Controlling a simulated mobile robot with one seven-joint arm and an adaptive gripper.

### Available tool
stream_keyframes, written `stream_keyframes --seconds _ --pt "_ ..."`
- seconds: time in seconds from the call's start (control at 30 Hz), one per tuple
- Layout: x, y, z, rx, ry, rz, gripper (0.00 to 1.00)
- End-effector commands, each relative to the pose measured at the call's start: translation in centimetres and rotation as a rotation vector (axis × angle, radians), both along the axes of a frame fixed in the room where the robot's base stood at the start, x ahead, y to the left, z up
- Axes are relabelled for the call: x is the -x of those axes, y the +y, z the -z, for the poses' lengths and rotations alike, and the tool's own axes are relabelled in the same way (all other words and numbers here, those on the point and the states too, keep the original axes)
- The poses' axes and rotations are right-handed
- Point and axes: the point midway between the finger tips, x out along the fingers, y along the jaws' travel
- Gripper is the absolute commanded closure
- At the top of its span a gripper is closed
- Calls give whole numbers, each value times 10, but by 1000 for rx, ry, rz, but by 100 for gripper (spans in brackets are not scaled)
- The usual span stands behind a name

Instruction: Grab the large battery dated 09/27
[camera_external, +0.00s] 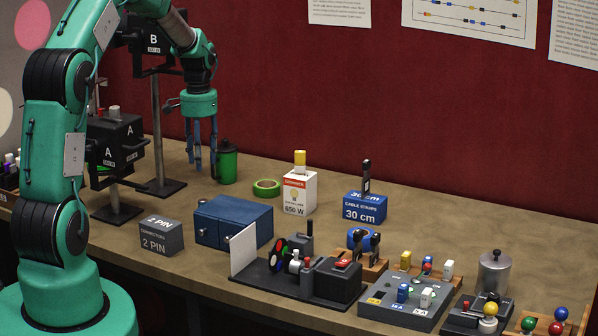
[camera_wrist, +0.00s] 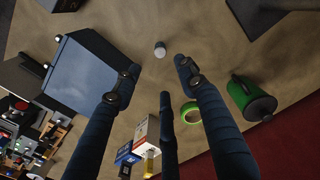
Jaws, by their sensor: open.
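My gripper (camera_external: 202,163) points straight down above the table, between the dark blue box (camera_external: 238,217) and the green canister (camera_external: 227,163). Its blue fingers are spread open and empty in the wrist view (camera_wrist: 158,80). A small cylinder with a grey-white end (camera_wrist: 160,49) stands on the table in the wrist view, slightly beyond the fingertips and apart from them. It may be a battery; no date is readable on it. I cannot make it out in the external view. No label reading 09/27 shows in either view.
The blue box (camera_wrist: 86,75) lies left of the fingers and the green canister (camera_wrist: 252,98) right. Green tape (camera_external: 266,188), a lamp box (camera_external: 299,194) and a cable-strap box (camera_external: 365,207) stand to the right.

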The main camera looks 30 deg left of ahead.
Motion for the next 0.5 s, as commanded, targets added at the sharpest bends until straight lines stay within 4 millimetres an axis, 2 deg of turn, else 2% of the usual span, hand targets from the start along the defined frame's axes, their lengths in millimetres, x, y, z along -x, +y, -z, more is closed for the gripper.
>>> stream_keyframes --seconds 0.27,0.5 --pt "0 0 4 0 1 0 58" --pt "1 0 30 1 4 0 58"
